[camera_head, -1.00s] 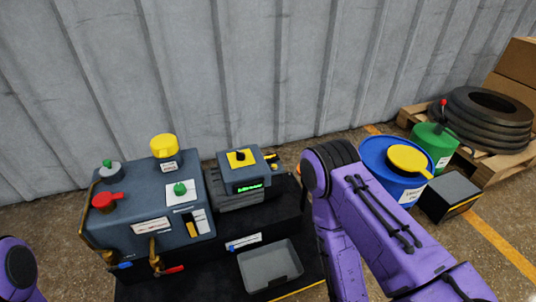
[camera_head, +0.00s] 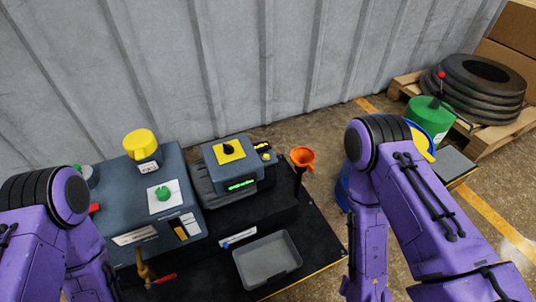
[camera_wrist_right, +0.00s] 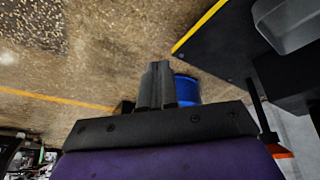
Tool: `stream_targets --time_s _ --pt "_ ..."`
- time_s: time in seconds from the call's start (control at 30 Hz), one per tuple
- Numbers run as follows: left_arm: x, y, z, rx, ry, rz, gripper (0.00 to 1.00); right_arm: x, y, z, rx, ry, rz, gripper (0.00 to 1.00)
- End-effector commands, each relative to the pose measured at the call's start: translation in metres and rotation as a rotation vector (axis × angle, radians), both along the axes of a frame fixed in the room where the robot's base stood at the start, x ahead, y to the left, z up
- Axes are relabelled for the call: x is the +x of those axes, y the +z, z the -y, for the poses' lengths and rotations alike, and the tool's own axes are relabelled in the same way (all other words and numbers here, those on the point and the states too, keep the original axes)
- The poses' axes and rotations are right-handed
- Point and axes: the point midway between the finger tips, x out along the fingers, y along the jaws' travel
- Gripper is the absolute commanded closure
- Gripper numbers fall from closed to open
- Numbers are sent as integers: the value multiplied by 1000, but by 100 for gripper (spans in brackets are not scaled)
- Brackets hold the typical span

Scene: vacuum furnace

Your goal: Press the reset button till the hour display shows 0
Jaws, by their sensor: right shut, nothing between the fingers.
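A small grey box (camera_head: 228,165) stands on the black bench. It has a yellow plate (camera_head: 230,151) with a black knob on top and a green lit display (camera_head: 241,185) on its front; the digits are too small to read. A small yellow and dark part (camera_head: 265,153) sits at the box's right side; I cannot tell which part is the reset button. My right gripper (camera_wrist_right: 156,75) shows in the right wrist view, shut and empty, above the floor and away from the box. My left arm is in the head view, but its gripper is hidden.
A larger grey unit (camera_head: 158,226) with a green button (camera_head: 163,193) and a yellow cap (camera_head: 140,144) stands left of the box. A grey tray (camera_head: 267,262) lies in front. An orange funnel (camera_head: 302,157) stands to the right. A blue drum (camera_wrist_right: 187,89) is near my right gripper.

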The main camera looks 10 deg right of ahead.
Motion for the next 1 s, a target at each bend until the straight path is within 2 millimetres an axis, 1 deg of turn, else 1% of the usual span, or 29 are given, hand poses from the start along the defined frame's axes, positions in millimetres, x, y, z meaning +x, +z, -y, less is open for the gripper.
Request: stream_targets --time_s 0.03,0.07,0.17,0.2,0.27,0.3,0.37,0.4,0.47,0.5,0.57,0.6,0.67,0.7,0.77,0.8,0.83,0.9,1.0 --pt "0 6 0 0 0 0 63 16 3 -6 25 -37 29 100" --pt "0 8 0 0 0 0 63 27 4 -10 47 -69 47 100" --pt "0 19 0 0 0 0 63 75 12 -29 143 -210 123 100" --pt "0 23 0 0 0 0 63 96 17 -38 189 -271 154 100" --pt "0 28 0 0 0 0 63 128 26 -51 260 -363 195 100" --pt "0 31 0 0 0 0 63 148 34 -60 308 -418 218 100" --pt "0 36 0 1 0 1 63 178 47 -72 381 -501 252 100" --pt "0 39 0 1 0 1 63 198 58 -79 429 -551 274 100" --pt "0 43 0 1 0 1 63 226 75 -91 504 -624 300 100" --pt "0 46 0 1 0 1 63 243 87 -98 554 -672 314 100" --pt "0 50 0 1 0 1 63 270 108 -109 630 -739 336 100" --pt "0 53 0 1 0 1 63 287 123 -115 681 -779 347 100" --pt "0 57 0 1 0 1 63 311 146 -125 758 -839 361 100" --pt "0 59 0 1 0 1 63 326 162 -131 809 -877 368 100" --pt "0 63 0 1 0 1 63 348 188 -139 885 -927 374 100" --pt "0 65 0 1 0 1 63 360 204 -144 933 -960 376 100" --pt "0 66 0 1 0 1 63 368 215 -147 967 -980 377 100" --pt "0 69 0 1 0 1 63 385 239 -153 1034 -1022 375 100" --pt "0 71 0 1 0 1 63 400 264 -159 1104 -1062 371 100"
